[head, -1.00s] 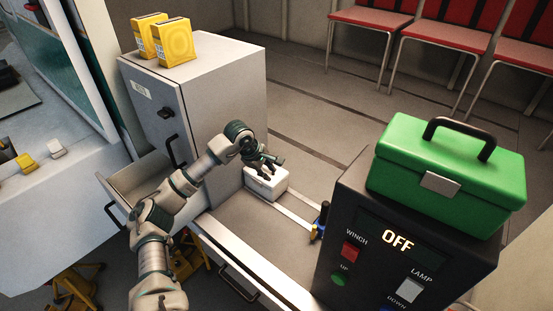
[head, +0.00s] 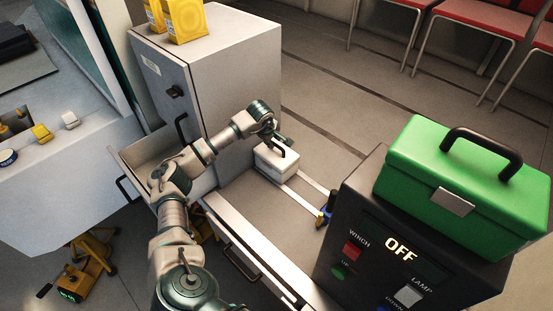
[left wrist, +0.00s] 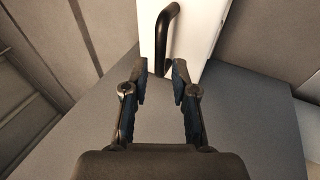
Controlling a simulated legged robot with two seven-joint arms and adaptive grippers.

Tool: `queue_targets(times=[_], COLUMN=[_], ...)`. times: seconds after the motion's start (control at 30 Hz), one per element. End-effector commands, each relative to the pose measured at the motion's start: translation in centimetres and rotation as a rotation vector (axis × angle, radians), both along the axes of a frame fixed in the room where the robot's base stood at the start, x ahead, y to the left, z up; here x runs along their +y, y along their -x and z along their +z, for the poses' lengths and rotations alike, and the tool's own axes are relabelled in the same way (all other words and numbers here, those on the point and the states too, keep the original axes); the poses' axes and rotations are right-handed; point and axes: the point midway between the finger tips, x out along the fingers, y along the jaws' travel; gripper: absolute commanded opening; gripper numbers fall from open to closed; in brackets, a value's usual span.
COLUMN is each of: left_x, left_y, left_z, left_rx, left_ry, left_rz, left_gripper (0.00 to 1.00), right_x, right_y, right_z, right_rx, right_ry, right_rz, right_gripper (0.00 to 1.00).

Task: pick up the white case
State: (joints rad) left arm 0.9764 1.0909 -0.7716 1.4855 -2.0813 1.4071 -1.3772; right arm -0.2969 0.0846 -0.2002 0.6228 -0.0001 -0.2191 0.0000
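The white case (head: 275,164) is a small box with a black handle, standing on the grey surface beside the cabinet. In the left wrist view the white case (left wrist: 207,28) is at the top, with its black handle (left wrist: 165,32) running down toward my fingers. My left gripper (head: 277,142) is at the top of the case, by the handle. In the left wrist view the left gripper (left wrist: 160,75) is open, its fingers apart on either side of the handle's near end. I cannot tell whether they touch it. My right gripper is not in view.
A grey cabinet (head: 228,85) with yellow boxes (head: 185,20) on top stands behind my left arm. An open drawer (head: 150,155) juts out left. A dark control box (head: 370,230) carrying a green toolbox (head: 465,190) is at right.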

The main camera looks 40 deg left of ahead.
Motion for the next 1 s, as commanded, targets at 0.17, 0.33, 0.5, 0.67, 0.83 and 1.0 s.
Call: queue_targets(times=[0.17, 0.33, 0.5, 0.67, 0.83, 1.0], left_x=[0.0, 0.0, 0.1, 0.2, 0.4, 0.4], left_y=[-0.7, -1.9, -2.3, -2.2, -2.2, -2.3], left_z=[-1.5, -3.8, -4.8, -4.9, -4.9, -4.9], left_rx=[0.004, 0.002, 0.000, 0.000, 0.001, 0.001], left_ry=[-0.001, 0.000, -0.002, -0.001, 0.000, -0.001], left_rz=[0.000, 0.000, -0.001, 0.000, 0.000, 0.001], left_gripper=[0.27, 0.27, 0.27, 0.27, 0.00, 0.00], right_x=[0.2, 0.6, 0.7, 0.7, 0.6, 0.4], right_y=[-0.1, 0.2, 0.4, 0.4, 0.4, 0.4], right_z=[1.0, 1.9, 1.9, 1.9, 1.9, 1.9], right_rx=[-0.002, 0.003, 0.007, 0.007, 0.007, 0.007], right_ry=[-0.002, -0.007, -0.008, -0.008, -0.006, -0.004], right_rz=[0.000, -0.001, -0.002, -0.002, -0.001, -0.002], right_gripper=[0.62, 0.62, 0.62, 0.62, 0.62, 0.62])
